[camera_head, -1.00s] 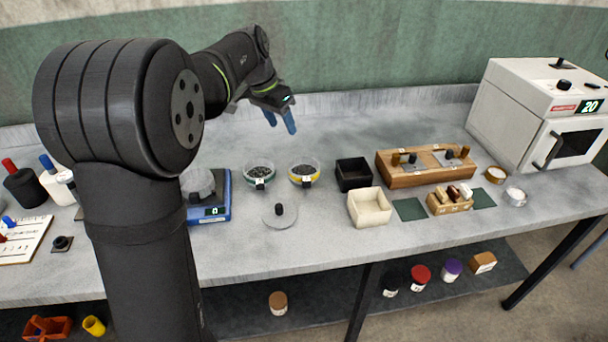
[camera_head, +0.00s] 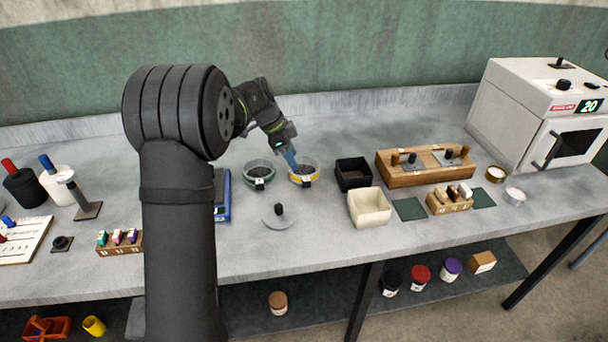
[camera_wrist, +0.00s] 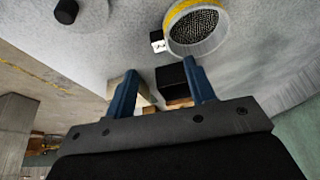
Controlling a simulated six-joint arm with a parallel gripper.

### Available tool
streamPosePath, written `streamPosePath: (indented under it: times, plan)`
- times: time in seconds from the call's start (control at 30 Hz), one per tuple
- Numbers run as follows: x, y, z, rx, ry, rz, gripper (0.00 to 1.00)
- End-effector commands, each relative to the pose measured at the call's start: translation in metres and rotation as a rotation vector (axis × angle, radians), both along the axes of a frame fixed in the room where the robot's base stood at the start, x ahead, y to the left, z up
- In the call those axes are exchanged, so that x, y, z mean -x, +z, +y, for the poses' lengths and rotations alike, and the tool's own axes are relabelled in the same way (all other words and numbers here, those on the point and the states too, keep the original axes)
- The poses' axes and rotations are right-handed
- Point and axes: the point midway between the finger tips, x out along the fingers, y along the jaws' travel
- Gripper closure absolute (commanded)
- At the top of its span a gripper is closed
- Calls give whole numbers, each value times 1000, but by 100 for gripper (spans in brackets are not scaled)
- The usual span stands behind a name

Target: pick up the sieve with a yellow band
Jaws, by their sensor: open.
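The sieve with a yellow band (camera_head: 315,170) stands upright on the grey bench, with mesh inside and a small white label on its front. In the wrist view the same sieve (camera_wrist: 222,38) is at the top, right of centre, beyond the fingertips. My gripper (camera_head: 291,159) is open and tilted down, with its blue fingers at the sieve's far-left rim in the head view. In the wrist view my gripper's two fingers (camera_wrist: 160,75) are spread with nothing between them. Whether a finger touches the rim, I cannot tell.
A similar sieve with a green band (camera_head: 259,173) stands close on the left. A grey lid with a black knob (camera_head: 278,214) lies in front. A black box (camera_head: 353,175) and a cream box (camera_head: 369,207) are to the right. A blue scale (camera_head: 223,205) is further left.

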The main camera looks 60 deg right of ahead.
Motion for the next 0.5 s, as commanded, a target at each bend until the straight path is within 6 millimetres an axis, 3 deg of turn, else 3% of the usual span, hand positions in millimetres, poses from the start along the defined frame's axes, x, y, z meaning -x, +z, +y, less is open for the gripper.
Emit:
streamPosePath:
  times: [0.2, 0.5]
  plan:
    - [10, -34, -9, -1, 0, 1, 50]
    - [16, -52, -14, -1, 1, 1, 50]
